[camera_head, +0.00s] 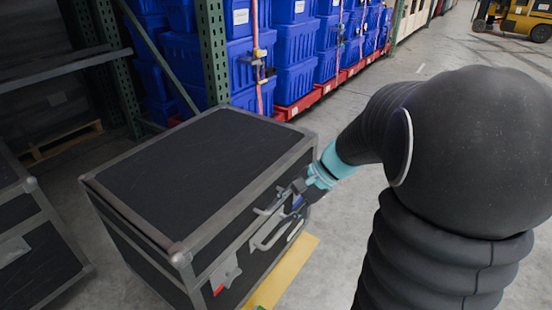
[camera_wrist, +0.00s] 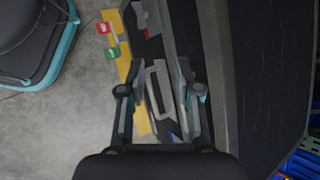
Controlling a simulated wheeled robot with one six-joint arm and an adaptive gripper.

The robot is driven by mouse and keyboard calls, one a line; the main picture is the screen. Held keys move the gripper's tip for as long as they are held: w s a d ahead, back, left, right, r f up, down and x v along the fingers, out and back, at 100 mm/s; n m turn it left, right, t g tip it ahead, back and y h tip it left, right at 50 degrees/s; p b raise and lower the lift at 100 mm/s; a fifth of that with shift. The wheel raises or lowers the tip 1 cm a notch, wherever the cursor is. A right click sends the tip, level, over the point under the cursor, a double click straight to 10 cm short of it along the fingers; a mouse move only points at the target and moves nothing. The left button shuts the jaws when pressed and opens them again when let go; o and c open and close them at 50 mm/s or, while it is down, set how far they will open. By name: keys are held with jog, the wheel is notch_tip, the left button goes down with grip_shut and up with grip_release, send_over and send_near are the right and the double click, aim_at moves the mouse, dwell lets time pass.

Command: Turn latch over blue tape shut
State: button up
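A black case with grey metal edges (camera_head: 190,165) stands on the floor, its latch side facing right. Blue tape (camera_head: 297,203) shows on that side near the right corner, partly behind my gripper (camera_head: 284,197). It also shows low between the fingers in the wrist view (camera_wrist: 172,127). The latch over the blue tape is mostly hidden by my fingers; I cannot tell its angle. My gripper (camera_wrist: 161,70) is open, its fingers apart on either side of the grey carry handle (camera_wrist: 156,88). I cannot tell whether they touch anything.
Another latch (camera_head: 226,272) with red tape (camera_head: 218,289) sits at the case's left end. A second dark case (camera_head: 35,255) stands left. Blue totes (camera_head: 295,82) fill racks behind.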

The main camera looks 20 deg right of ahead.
jog(key=w+d+f+m+t+y, duration=0.1)
jog(key=w+d+f+m+t, duration=0.4)
jog(key=d, duration=0.4)
jog(key=w+d+f+m+t+y+b, duration=0.1)
jog(key=w+d+f+m+t, duration=0.25)
jog(key=d+f+m, duration=0.35)
jog(key=w+d+f+m+t+y, duration=0.1)
jog(key=w+d+f+m+t, duration=0.4)
jog(key=d, duration=0.5)
jog(key=shift+g, duration=0.45)
jog(key=x, duration=0.8)
jog(key=f+p+x, duration=0.1)
jog(key=x, duration=0.4)
jog(key=shift+s+a, duration=0.1)
jog(key=shift+a, duration=0.05)
grip_shut()
